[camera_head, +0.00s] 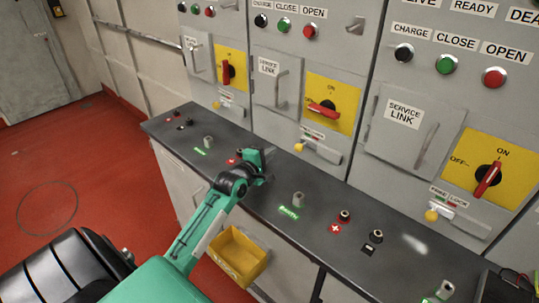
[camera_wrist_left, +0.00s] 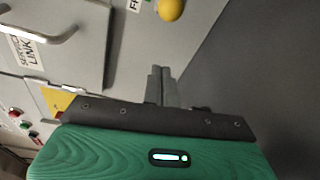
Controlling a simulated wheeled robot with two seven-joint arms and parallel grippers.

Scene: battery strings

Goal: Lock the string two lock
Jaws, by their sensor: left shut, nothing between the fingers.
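The middle of three visible panels has a lock (camera_head: 321,148), a slotted metal bar with a yellow ball knob (camera_head: 299,147) at its left end. Above it, a red rotary handle (camera_head: 322,107) lies nearly level on a yellow plate (camera_head: 345,94). No string number is readable. My left gripper (camera_head: 269,154) is shut and empty over the dark counter, left of and apart from that knob. In the left wrist view its closed fingertips (camera_wrist_left: 160,72) point towards a yellow ball knob (camera_wrist_left: 170,9) at the top edge, with a clear gap. My right gripper is not in view.
The left panel's lock (camera_head: 230,104) and right panel's lock (camera_head: 460,214) have similar yellow knobs. The dark counter (camera_head: 330,262) carries grey posts and red and black terminals. A yellow bin (camera_head: 239,256) hangs below its front edge. Service-link doors (camera_head: 412,125) have protruding handles.

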